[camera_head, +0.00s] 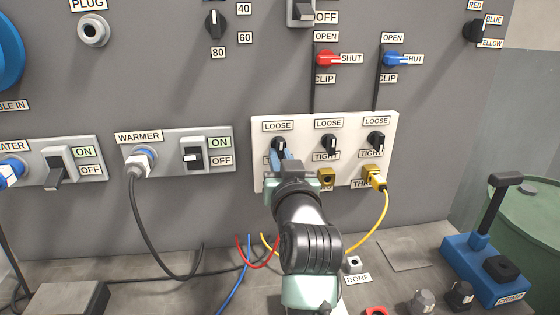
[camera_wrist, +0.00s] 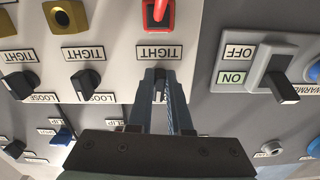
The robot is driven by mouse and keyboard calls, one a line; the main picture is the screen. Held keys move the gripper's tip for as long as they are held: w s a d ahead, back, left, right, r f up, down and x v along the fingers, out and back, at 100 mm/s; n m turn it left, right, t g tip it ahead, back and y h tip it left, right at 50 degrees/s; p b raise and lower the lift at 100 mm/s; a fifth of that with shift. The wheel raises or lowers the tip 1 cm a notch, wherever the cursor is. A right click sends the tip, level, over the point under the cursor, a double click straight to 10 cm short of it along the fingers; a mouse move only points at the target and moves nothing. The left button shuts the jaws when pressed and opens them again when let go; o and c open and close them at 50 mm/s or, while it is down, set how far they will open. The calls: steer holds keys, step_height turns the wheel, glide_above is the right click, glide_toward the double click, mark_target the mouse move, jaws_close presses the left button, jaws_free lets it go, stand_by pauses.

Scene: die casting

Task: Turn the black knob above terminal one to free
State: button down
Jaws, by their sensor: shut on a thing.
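A white panel (camera_head: 262,184) carries three black knobs in a row, each with a LOOSE label above and a TIGHT label below. My gripper (camera_head: 281,154) is at the leftmost knob (camera_head: 277,142). In the wrist view, which is upside down, my gripper's fingers (camera_wrist: 160,78) stand on both sides of this knob (camera_wrist: 160,90) and are shut on it. Its TIGHT label (camera_wrist: 159,53) shows there; its LOOSE label (camera_head: 278,126) shows in the head view. A red plug (camera_wrist: 158,14) sits in the terminal below this knob. The knob's pointing direction is mostly hidden.
The middle knob (camera_head: 328,144) and right knob (camera_head: 376,140) are close to the right. A yellow cable (camera_head: 384,215) plugs into the right terminal. The WARMER switch (camera_head: 193,155) is to the left. A blue crimp tool (camera_head: 484,268) stands on the bench at right.

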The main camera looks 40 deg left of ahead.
stand_by(0.3)
steer(key=c, duration=0.8)
jaws_free()
steer(key=shift+c, duration=0.2)
steer(key=v, duration=1.3)
steer(key=shift+w+r, duration=0.1)
